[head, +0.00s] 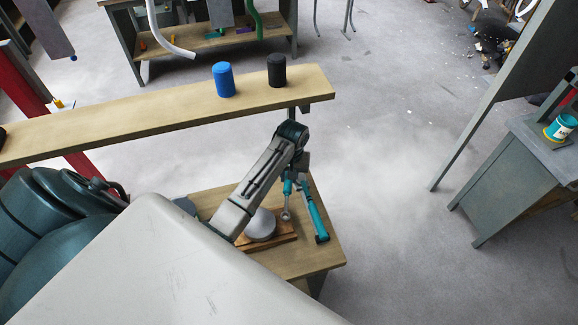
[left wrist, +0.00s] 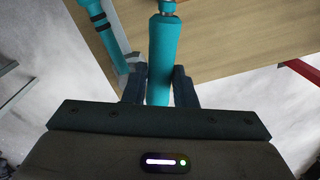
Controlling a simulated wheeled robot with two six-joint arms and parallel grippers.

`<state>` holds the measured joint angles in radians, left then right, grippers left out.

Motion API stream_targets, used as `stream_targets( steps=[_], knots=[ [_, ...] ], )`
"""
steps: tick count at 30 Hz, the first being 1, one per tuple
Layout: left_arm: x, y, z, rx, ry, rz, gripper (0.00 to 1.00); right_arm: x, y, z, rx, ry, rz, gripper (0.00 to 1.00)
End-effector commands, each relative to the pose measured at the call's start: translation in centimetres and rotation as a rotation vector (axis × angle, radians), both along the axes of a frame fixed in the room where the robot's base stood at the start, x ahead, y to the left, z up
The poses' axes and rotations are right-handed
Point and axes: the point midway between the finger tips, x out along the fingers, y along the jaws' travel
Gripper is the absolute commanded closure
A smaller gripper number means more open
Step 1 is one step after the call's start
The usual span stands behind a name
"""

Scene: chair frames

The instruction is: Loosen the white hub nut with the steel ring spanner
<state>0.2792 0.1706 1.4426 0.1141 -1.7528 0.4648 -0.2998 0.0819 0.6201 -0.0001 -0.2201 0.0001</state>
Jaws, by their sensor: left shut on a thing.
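My left gripper (head: 298,172) is shut on the teal handle of a spanner (head: 288,187). The handle also shows between the fingers in the left wrist view (left wrist: 163,50). The spanner's steel ring end (head: 286,214) points down at the right side of a pale grey round hub (head: 260,225). I cannot tell whether the ring touches anything. The hub sits on a brown wooden board (head: 279,241), partly behind my arm. I cannot make out the white nut. My right gripper is not in view.
A second teal-handled tool (head: 315,217) lies on the small bench (head: 315,261), right of the held spanner; it also shows in the left wrist view (left wrist: 98,20). A long shelf (head: 150,118) behind carries a blue cylinder (head: 223,80) and a black one (head: 277,71).

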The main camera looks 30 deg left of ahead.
Motion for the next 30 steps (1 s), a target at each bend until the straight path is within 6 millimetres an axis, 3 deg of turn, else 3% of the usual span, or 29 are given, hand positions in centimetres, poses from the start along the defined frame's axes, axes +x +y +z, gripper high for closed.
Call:
stream_targets(
  steps=[15,30],
  knots=[
    [0.1,0.0,4.3,0.001,-0.002,0.001,1.0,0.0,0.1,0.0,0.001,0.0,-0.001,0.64],
    [0.0,0.0,4.5,0.0,-0.001,0.0,1.0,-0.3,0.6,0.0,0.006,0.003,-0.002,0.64]
  ],
)
